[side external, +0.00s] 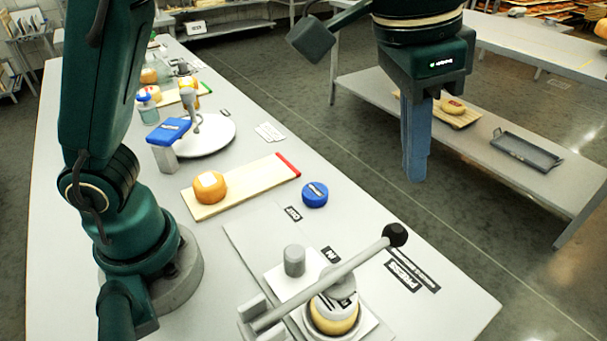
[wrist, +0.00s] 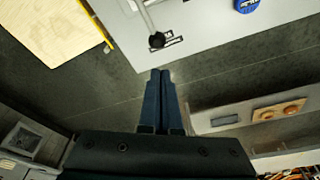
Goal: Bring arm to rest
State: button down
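My gripper (side external: 415,176) hangs in the air at the upper right of the side view, beyond the table's right edge. Its blue fingers point down and lie close together with nothing between them. The wrist view shows the same fingers (wrist: 160,74) side by side above the dark floor. They touch none of the things on the table.
On the table (side external: 455,305), a press lever (side external: 330,275) reaches over a pale cheese wheel (side external: 334,318). An orange cheese wheel (side external: 209,187) sits on a wooden board (side external: 255,182), near a blue round piece (side external: 315,194). A shelf (side external: 490,140) stands behind my gripper.

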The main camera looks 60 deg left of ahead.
jog(key=s+a+r+n+t, duration=0.2)
jog(key=s+a+r+n, duration=0.15)
jog(key=a, duration=0.75)
jog(key=s+a+f+n+t+y, duration=0.1)
jog(key=s+a+f+n, duration=0.1)
jog(key=s+a+f, duration=0.3)
notch_tip(320, 180, down, 4)
jog(key=s, duration=0.3)
jog(key=shift+a+t, duration=0.15)
jog(key=shift+t, duration=0.15)
